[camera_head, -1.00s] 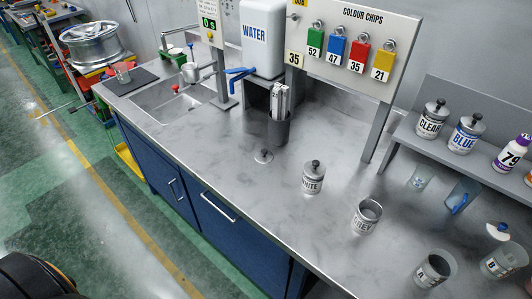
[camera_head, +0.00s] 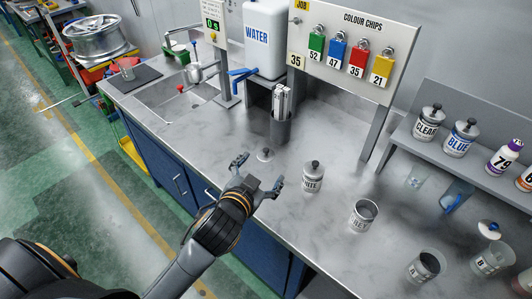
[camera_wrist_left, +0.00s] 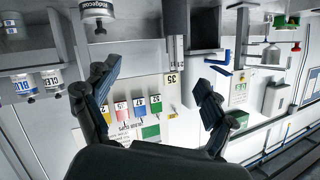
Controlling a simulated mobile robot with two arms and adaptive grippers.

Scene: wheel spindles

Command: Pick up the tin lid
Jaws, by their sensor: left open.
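The tin lid (camera_head: 265,154), a small pale disc with a knob, lies alone on the grey worktop in the head view. An open-topped grey tin (camera_head: 363,216) stands to its right, and a white tin (camera_head: 312,178) with its knobbed lid on stands between them. My left gripper (camera_head: 260,172) is open and empty, its spread fingers just in front of the lid, apart from it. In the left wrist view the open fingers (camera_wrist_left: 160,75) frame the chip board in the background; I cannot make out the lid there. My right gripper is not in view.
A dark holder (camera_head: 279,130) with upright strips stands behind the lid. Cups A (camera_head: 424,268) and B (camera_head: 491,258) are at the front right. A shelf with lidded tins (camera_head: 460,138) is at the right.

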